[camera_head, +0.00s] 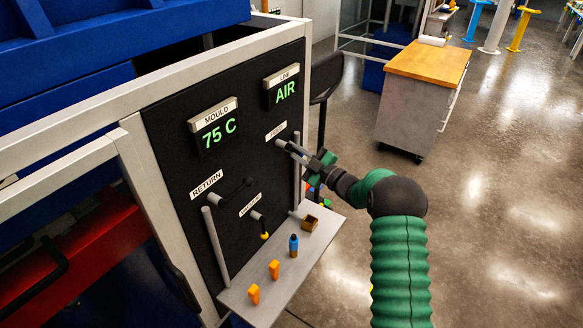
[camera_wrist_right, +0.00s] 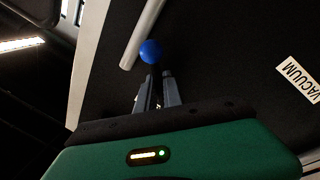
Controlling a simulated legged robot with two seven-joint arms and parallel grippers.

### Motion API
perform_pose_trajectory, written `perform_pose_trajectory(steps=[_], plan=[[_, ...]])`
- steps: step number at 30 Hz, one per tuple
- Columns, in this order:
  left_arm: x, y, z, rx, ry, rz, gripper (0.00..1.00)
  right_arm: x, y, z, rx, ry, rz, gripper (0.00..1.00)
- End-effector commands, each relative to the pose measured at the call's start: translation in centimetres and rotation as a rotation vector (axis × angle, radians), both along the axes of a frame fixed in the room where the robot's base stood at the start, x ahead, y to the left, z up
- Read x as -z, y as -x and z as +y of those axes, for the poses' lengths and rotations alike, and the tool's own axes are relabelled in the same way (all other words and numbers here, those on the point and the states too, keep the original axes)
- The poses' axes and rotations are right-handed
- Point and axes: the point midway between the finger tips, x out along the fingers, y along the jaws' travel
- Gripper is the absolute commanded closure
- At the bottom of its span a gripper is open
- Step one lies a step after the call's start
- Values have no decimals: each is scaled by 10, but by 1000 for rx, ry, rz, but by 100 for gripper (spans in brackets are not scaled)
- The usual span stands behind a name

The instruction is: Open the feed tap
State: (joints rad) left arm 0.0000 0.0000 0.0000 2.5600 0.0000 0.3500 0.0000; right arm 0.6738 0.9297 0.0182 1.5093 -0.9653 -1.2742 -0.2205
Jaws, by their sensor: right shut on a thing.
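The feed tap (camera_head: 286,147) sticks out from the black panel just below a small white label that seems to read FEED. My right gripper (camera_head: 318,160) is at the tap, its arm coming in from the right. In the right wrist view the gripper's fingers (camera_wrist_right: 157,82) are shut on the tap's handle, and a blue ball knob (camera_wrist_right: 151,51) shows just past the fingertips. The handle's shaft is mostly hidden between the fingers. My left gripper is not in view.
The panel (camera_head: 180,150) also bears a return tap (camera_head: 236,190), a yellow-tipped vacuum tap (camera_head: 264,234) and two lit displays. Upright grey bars (camera_head: 215,248) flank the taps. A shelf (camera_head: 262,308) below holds orange pieces, a blue bottle and a small box. A wooden-topped cart (camera_head: 430,62) stands behind.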

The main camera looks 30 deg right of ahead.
Motion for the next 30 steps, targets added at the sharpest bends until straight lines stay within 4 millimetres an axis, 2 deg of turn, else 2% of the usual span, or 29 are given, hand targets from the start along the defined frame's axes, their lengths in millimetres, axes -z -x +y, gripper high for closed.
perform_pose_trajectory(steps=[1,15,21,30], plan=[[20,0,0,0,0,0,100,14,1,-2,2,44,-7,100],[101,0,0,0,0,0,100,-3,-3,-10,-2,448,-174,100],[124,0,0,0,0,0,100,-12,-4,-10,-3,586,-232,100],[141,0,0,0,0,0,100,-21,-4,-9,-5,709,-283,100]])
